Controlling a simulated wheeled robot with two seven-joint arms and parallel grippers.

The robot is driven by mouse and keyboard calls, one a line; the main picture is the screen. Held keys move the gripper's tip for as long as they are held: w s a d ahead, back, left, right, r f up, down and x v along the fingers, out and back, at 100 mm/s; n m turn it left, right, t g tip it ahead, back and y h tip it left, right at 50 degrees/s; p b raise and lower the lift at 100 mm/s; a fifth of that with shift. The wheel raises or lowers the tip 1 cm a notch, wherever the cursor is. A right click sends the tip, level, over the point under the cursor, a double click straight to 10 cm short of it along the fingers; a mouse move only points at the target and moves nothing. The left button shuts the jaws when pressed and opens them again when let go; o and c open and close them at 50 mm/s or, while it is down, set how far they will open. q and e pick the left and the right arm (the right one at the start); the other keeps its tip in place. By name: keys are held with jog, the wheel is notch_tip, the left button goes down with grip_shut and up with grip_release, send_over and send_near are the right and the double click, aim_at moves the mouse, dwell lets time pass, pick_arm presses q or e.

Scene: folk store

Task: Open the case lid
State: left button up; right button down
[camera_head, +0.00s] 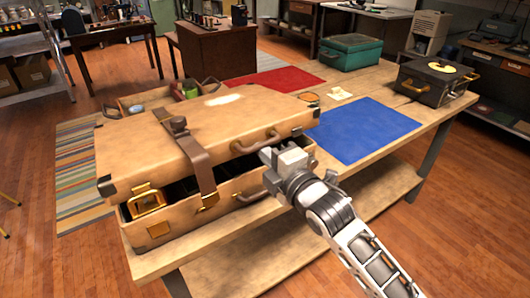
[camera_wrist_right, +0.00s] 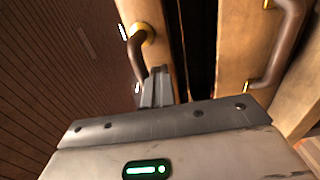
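A large tan suitcase stands on the wooden table, its lid (camera_head: 225,118) raised a little above the lower half (camera_head: 225,208), with a dark gap between them. A brown strap with a buckle (camera_head: 178,123) hangs over the lid's front. The lid's handle (camera_head: 256,143) is at the front right; it also shows in the right wrist view (camera_wrist_right: 138,52). A second handle (camera_head: 250,189) is on the lower half, also in the wrist view (camera_wrist_right: 275,55). My right gripper (camera_head: 272,155) is at the lid's front edge by its handle; its fingers (camera_wrist_right: 156,87) look shut together. My left gripper is out of view.
A blue mat (camera_head: 362,130) lies right of the suitcase on the table (camera_head: 400,160). A teal case (camera_head: 349,52) and a black case (camera_head: 432,84) stand farther back. An open box (camera_head: 160,98) with small items is behind the suitcase. A lower shelf (camera_head: 375,190) runs under the table.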

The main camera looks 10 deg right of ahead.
jog(key=shift+r, duration=0.1)
jog(key=shift+w+r+p, duration=0.2)
jog(key=shift+r+p, duration=1.05)
jog(key=shift+r, duration=0.05)
jog(key=shift+w+a+r+p, duration=0.1)
jog(key=shift+w+r+p, duration=0.05)
jog(key=shift+r+p, duration=0.5)
jog(key=shift+w+a+r+p, duration=0.1)
jog(key=shift+w+r+p, duration=0.05)
jog(key=shift+r+p, duration=0.5)
jog(key=shift+w+a+r+p, duration=0.1)
jog(key=shift+w+r+p, duration=0.15)
jog(key=shift+r, duration=0.35)
jog(key=shift+w+r+p, duration=0.1)
jog(key=shift+r+p, duration=0.2)
jog(key=shift+r, duration=0.4)
